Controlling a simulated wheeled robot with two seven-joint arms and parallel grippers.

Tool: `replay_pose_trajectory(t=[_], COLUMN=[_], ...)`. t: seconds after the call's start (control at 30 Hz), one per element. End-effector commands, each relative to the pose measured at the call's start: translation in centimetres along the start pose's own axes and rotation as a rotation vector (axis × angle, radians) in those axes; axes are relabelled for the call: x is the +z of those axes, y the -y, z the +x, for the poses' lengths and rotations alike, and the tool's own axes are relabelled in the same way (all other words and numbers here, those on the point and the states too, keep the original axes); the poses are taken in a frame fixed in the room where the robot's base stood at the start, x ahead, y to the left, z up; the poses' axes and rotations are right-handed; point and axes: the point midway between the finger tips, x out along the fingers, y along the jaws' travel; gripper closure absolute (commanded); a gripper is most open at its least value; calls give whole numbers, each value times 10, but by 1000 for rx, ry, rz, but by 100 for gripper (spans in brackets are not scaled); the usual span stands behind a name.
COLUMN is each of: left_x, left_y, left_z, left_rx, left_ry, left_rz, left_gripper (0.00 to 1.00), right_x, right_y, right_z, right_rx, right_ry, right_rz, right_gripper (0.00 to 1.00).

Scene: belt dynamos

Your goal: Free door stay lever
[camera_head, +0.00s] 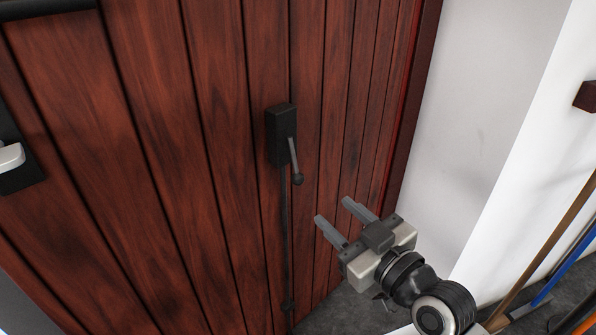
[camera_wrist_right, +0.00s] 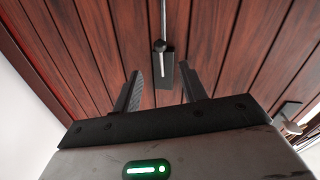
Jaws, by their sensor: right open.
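The door stay lever (camera_head: 294,162) is a thin dark arm with a round knob at its lower end. It hangs down, slightly tilted, from a black box (camera_head: 280,130) on the brown plank door (camera_head: 220,150). A dark vertical rod (camera_head: 287,245) runs down the door below the box. My right gripper (camera_head: 333,211) is open and empty, below and right of the knob, apart from it. In the right wrist view the lever (camera_wrist_right: 159,46) and its box (camera_wrist_right: 168,78) appear inverted, between the open fingers (camera_wrist_right: 162,73). My left gripper is not in view.
A pale door handle on a black plate (camera_head: 12,158) is at the left edge. A white wall (camera_head: 480,110) stands right of the door. Long-handled tools (camera_head: 545,250) lean at the lower right. Grey floor (camera_head: 350,305) shows below.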

Motion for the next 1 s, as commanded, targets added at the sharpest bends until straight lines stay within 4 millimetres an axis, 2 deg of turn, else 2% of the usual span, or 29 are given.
replay_pose_trajectory(t=[0.03, 0.3, 0.5, 0.7, 1.0], left_x=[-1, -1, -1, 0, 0], left_y=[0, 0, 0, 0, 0], left_z=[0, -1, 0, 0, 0], left_rx=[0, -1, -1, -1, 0], left_ry=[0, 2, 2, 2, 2], left_rz=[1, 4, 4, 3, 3], left_gripper=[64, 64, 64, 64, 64], right_x=[-1, -1, 0, 0, 0], right_y=[-1, 0, 0, 0, 0], right_z=[13, 72, 107, 124, 126], right_rx=[2, 0, 0, 1, 1], right_ry=[-3, -2, 1, 1, 2], right_rz=[3, 3, 1, 0, 1], right_gripper=[58, 58, 58, 58, 58])
